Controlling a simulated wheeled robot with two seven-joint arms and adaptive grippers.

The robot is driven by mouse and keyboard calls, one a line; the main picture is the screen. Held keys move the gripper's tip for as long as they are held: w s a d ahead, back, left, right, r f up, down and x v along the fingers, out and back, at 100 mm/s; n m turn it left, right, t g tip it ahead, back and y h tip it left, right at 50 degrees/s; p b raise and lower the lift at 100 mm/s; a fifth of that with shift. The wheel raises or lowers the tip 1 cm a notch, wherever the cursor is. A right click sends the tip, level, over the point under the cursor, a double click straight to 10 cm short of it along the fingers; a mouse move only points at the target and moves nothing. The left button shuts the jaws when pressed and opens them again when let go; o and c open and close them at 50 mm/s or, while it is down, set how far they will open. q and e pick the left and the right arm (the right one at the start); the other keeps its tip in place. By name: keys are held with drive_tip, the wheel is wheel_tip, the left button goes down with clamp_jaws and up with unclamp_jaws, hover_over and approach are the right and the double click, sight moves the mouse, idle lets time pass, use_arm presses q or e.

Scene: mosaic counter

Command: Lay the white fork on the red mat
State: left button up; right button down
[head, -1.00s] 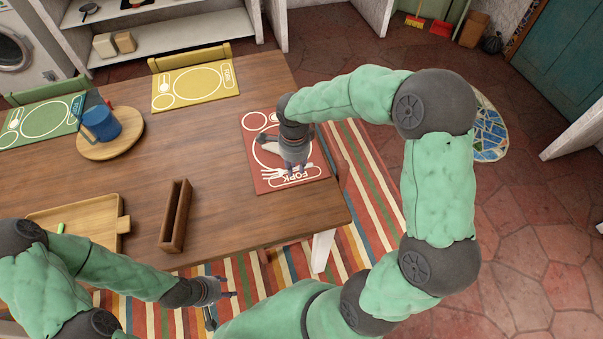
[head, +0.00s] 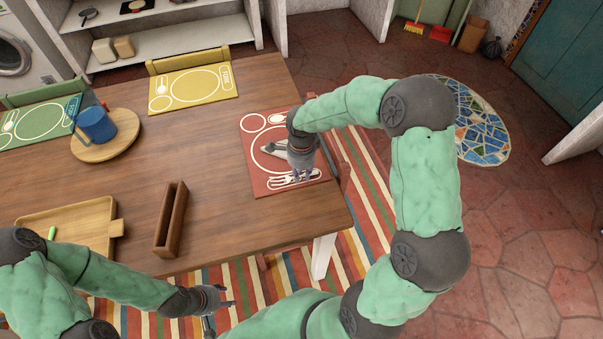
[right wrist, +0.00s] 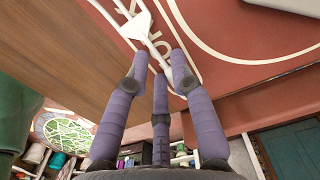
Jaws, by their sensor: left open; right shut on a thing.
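The red mat (head: 256,185) lies at the right end of the wooden table, with a printed place setting in white lines. My right gripper (head: 303,177) is over the mat's right part, near its printed fork outline. In the right wrist view its fingers (right wrist: 162,72) are shut on the white fork (right wrist: 139,24), whose head shows above the red mat (right wrist: 225,18). I cannot tell whether the fork touches the mat. In the head view the gripper hides much of the fork. My left gripper (head: 222,308) is open and empty, off the table's front edge.
A brown narrow box (head: 171,220) and a wooden tray (head: 70,212) stand left of the mat. A blue mug (head: 96,125) sits on a round board (head: 120,147). Yellow (head: 215,98) and green (head: 30,140) mats lie farther back. The table's middle is clear.

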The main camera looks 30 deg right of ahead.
sight(301, 176)
drive_tip(key=shift+f, duration=0.2)
drive_tip(key=c, duration=1.1)
unclamp_jaws()
drive_tip(key=shift+o, duration=0.2)
drive_tip(key=shift+r, duration=0.25)
wheel_tip(301, 176, up, 12)
drive_tip(key=p, duration=0.4)
drive_tip(key=shift+p, duration=0.3)
